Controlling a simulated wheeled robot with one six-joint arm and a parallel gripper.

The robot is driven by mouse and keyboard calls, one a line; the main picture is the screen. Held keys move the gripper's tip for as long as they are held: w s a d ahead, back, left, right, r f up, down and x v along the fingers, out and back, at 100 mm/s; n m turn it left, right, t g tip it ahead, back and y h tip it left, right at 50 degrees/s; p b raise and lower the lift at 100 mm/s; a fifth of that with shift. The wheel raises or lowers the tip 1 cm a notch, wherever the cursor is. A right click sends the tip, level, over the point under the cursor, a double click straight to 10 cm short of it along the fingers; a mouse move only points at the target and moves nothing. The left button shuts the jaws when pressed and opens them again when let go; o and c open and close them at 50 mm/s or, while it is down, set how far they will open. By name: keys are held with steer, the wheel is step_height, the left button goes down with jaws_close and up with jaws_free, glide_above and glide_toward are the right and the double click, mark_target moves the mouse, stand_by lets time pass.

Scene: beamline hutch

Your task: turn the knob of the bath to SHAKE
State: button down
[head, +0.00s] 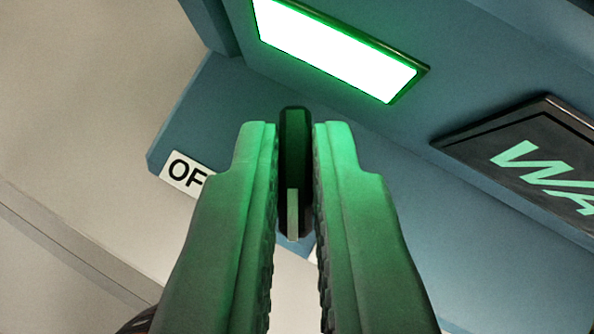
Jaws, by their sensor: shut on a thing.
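The bath's blue front panel (400,165) fills the upper right of the head view and looks tilted. A dark knob (294,130) with a pale pointer line (293,215) sits between the fingers of my gripper (295,150). Both fingers are shut on the knob, one on each side. The pointer line runs toward the bottom of the picture. A white label (185,172) reading "OF", partly covered by the left finger, is left of the knob. No SHAKE label is readable; a sliver of white shows beside the right finger near the pointer.
A bright lit panel with a green rim (340,48) is above the knob. A dark display (530,165) showing "WA", cut off by the frame, is at the right. A pale surface (80,120) lies at the left, clear of objects.

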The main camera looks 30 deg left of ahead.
steer(key=shift+f+n+g+y, duration=0.15)
steer(key=shift+n+g+y, duration=0.3)
steer(key=shift+n, duration=0.35)
stand_by(1.6)
steer(key=c, duration=1.8)
jaws_free()
steer(key=shift+o, duration=0.2)
steer(key=v, duration=1.7)
steer(key=shift+s+d, duration=0.2)
steer(key=shift+s, duration=0.05)
steer(key=s+a+r+m+t+h, duration=0.1)
steer(key=s+a+r+m+t, duration=0.1)
steer(key=s, duration=0.7)
steer(key=s+a+r+m+t+h, duration=0.2)
steer(key=s+t, duration=0.3)
steer(key=s, duration=0.4)
steer(key=s+a+r+m+t+h, duration=0.2)
steer(key=s+a+r+m+t, duration=0.1)
steer(key=s, duration=0.7)
steer(key=shift+a, duration=0.8)
